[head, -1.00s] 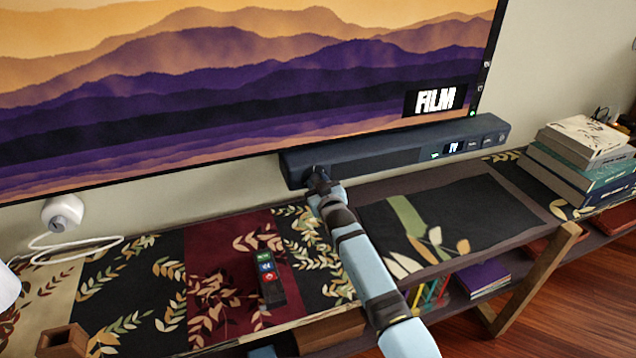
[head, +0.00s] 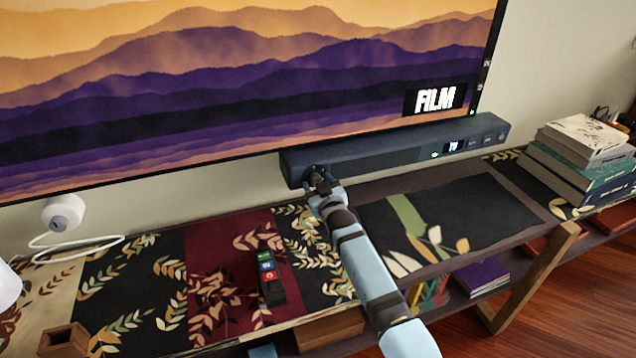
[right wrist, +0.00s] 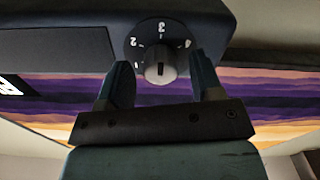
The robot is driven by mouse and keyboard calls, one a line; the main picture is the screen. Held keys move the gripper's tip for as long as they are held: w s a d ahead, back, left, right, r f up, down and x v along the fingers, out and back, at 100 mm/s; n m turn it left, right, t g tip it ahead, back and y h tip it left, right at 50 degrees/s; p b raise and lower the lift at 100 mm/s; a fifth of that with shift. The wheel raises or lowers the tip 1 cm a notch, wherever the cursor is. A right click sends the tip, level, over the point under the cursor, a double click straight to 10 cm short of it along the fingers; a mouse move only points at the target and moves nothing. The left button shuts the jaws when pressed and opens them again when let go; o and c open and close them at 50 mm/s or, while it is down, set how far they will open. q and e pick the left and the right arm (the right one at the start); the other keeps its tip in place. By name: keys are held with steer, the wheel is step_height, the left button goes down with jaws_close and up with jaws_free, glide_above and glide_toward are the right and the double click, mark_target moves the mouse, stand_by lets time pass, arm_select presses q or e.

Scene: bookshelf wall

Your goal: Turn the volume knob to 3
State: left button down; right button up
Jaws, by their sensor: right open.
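The volume knob (right wrist: 160,68) is a small grey cylinder with a dark mark on its face. It sits on a round black dial (right wrist: 160,38) with white numerals 1, 2, 3 and 4; the 3 is at the top in the right wrist view. I cannot tell surely which numeral the mark points at. The dial is at the left end of the dark soundbar (head: 390,153). My right gripper (right wrist: 161,62) is open, with one finger on each side of the knob; contact is unclear. In the head view my right gripper (head: 317,174) hides the knob. My left gripper is not in view.
A wide TV screen (head: 230,90) hangs just above and behind the soundbar. A small remote (head: 270,280) lies on the patterned shelf below. A white round device (head: 64,212) with a cable is at left; stacked books (head: 580,160) stand at right.

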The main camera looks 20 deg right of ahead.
arm_select(q)
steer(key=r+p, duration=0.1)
steer(key=p, duration=0.2)
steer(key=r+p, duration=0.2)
steer(key=p, duration=0.1)
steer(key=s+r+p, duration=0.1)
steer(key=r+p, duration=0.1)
steer(key=p, duration=0.1)
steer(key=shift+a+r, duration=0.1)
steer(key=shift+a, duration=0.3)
arm_select(e)
steer(key=s, duration=1.3)
steer(key=shift+s+d, duration=0.15)
steer(key=shift+d, duration=0.1)
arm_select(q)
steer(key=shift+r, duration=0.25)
